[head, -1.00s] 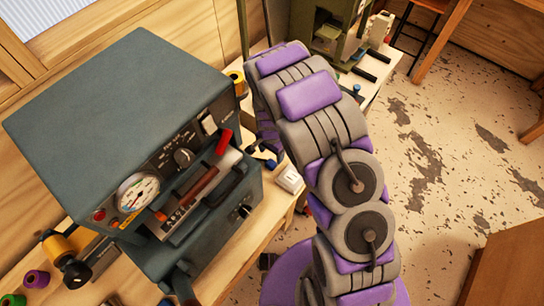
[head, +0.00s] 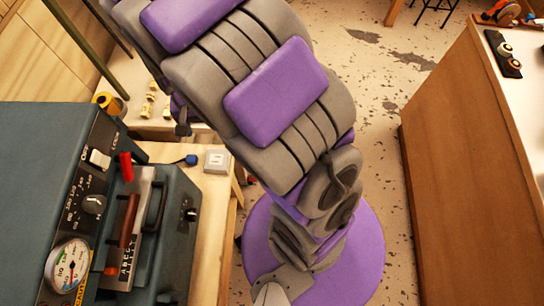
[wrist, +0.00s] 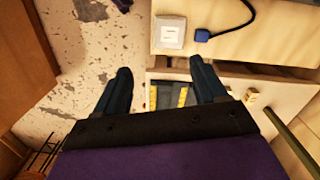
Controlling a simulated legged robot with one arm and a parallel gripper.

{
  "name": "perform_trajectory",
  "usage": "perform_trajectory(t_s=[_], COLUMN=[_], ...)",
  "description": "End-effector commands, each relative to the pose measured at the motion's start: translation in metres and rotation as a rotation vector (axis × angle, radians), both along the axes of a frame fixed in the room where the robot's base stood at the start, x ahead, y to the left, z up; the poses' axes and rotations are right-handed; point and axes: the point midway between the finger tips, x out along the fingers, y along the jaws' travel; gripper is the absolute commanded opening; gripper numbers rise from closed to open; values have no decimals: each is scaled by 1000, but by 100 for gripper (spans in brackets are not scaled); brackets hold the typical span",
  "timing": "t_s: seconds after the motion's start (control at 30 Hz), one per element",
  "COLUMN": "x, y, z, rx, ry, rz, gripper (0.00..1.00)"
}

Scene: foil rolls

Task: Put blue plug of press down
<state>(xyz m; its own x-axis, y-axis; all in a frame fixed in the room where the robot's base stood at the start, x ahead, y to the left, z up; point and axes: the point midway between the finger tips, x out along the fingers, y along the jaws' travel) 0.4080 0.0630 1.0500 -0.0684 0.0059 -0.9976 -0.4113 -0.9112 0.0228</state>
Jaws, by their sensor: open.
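A small blue plug (head: 191,160) lies on the wooden bench (head: 205,215), just left of a white socket box (head: 215,161). In the wrist view the blue plug (wrist: 203,35), with its dark cord, lies on the bench to the right of the socket box (wrist: 170,32), apart from it. My gripper (wrist: 160,70) is open and empty. Its two dark fingers point toward the bench edge, below the plug and the socket box in the wrist view. In the head view my arm hides most of the gripper.
A dark grey-green machine (head: 40,150) with a gauge, switches and a red lever stands at the left. A yellow spool (head: 107,102) sits behind it. A wooden counter (head: 455,160) stands at the right, with open speckled floor between.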

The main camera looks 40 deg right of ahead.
Motion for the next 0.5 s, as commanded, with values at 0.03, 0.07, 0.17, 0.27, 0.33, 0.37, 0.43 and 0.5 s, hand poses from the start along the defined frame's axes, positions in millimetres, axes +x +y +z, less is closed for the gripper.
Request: perform_trajectory(t_s=[0.03,0.07,0.17,0.27,0.33,0.37,0.43,0.5], x=[-11,-18,-45,-74,-94,-103,-126,-147], y=[-5,-8,-18,-27,-33,-35,-40,-46], z=[16,25,48,69,82,88,98,107], rx=[6,8,16,23,28,29,35,37], ry=[-4,-4,10,24,28,31,43,50], rz=[20,33,81,133,170,185,222,262], gripper=[71,71,71,71,71,71,71,71])
